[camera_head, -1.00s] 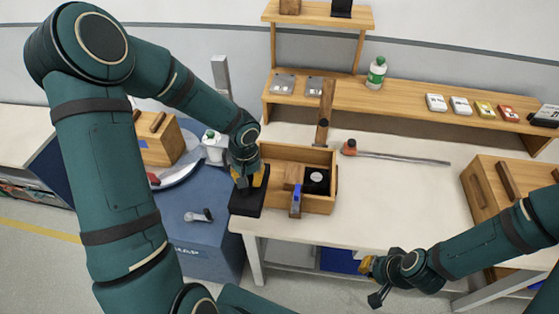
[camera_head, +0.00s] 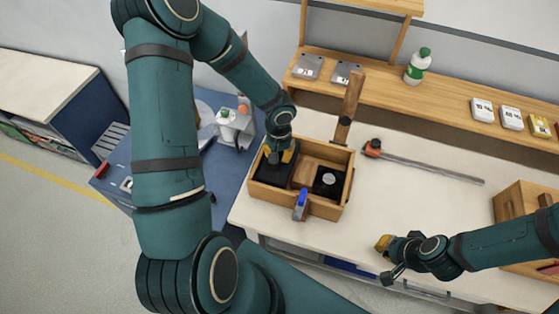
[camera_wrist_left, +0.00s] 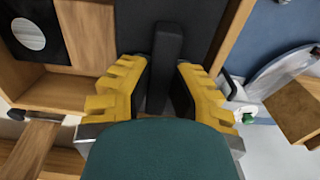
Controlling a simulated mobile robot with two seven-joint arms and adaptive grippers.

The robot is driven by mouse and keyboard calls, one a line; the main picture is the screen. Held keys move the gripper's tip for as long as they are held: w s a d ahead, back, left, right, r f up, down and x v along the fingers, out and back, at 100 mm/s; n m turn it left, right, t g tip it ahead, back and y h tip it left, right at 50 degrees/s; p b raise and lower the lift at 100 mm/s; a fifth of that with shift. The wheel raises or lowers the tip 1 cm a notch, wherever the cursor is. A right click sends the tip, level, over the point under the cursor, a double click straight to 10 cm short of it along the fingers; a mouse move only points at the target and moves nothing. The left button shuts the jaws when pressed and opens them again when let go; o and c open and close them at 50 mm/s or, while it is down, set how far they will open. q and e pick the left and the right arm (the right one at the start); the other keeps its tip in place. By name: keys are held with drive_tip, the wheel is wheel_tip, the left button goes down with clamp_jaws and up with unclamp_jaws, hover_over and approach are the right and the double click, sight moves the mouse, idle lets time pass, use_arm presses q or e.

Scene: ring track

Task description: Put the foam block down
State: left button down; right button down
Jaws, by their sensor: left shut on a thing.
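The foam block seems to be the black block (camera_head: 272,172) at the left end of an open wooden box (camera_head: 325,211) on the bench. My left gripper (camera_head: 283,152) is shut on its dark upright bar; in the left wrist view the yellow fingers (camera_wrist_left: 160,85) stand either side of that bar (camera_wrist_left: 163,65). The block's dark flat top (camera_wrist_left: 200,25) lies between wooden walls. I cannot tell whether it touches the box floor. My right gripper (camera_head: 387,258) hangs near the bench's front edge, away from the box; its jaw opening is unclear.
A black square with a white disc (camera_head: 328,181) sits in the box's right compartment. An orange-headed bar clamp (camera_head: 420,163) lies to the right. The bench front is clear.

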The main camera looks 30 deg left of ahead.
use_arm(q)
drive_tip(key=shift+f, duration=1.85)
use_arm(e)
drive_tip(key=shift+f, duration=0.2)
use_arm(q)
drive_tip(key=shift+f+b, duration=0.2)
drive_tip(key=shift+b, duration=0.2)
use_arm(e)
drive_tip(key=shift+f, duration=0.3)
use_arm(q)
drive_tip(key=c, duration=1)
unclamp_jaws()
use_arm(e)
drive_tip(key=shift+w, duration=0.1)
use_arm(q)
drive_tip(key=shift+r, duration=0.1)
use_arm(e)
drive_tip(key=shift+r, duration=0.1)
use_arm(q)
drive_tip(key=shift+r, duration=0.15)
use_arm(e)
drive_tip(key=shift+r, duration=0.2)
use_arm(q)
wheel_tip(320, 180, up, 12)
drive_tip(key=shift+p, duration=0.8)
use_arm(e)
drive_tip(key=shift+r, duration=0.6)
